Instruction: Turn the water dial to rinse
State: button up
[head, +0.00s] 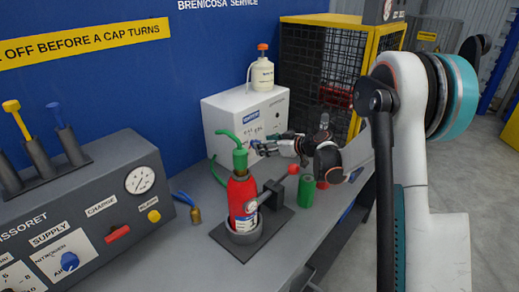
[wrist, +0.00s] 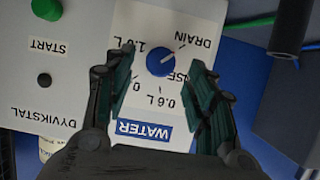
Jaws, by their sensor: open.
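The water dial (wrist: 160,61) is a round blue knob on a white panel (wrist: 70,105), seen upside down in the wrist view. Its white mark points up and right, toward the DRAIN label. The rinse label (wrist: 184,76) is partly hidden by the right finger. My gripper (wrist: 165,66) is open, with one finger on each side of the dial; I cannot tell whether either touches it. In the head view, my gripper (head: 262,147) is in front of the white box (head: 228,118), and the dial is hard to make out.
A red extinguisher (head: 241,195) with a green top stands in a holder on the bench, close in front of my gripper. A green cylinder (head: 306,192) stands to its right. A white bottle (head: 262,75) stands on the box. A yellow cage (head: 335,62) is behind. A green button (wrist: 47,8) is near START.

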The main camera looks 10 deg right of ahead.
jog(key=shift+b+x, duration=0.45)
jog(key=shift+x, duration=1.55)
jog(key=shift+c, duration=0.2)
jog(key=c, duration=1)
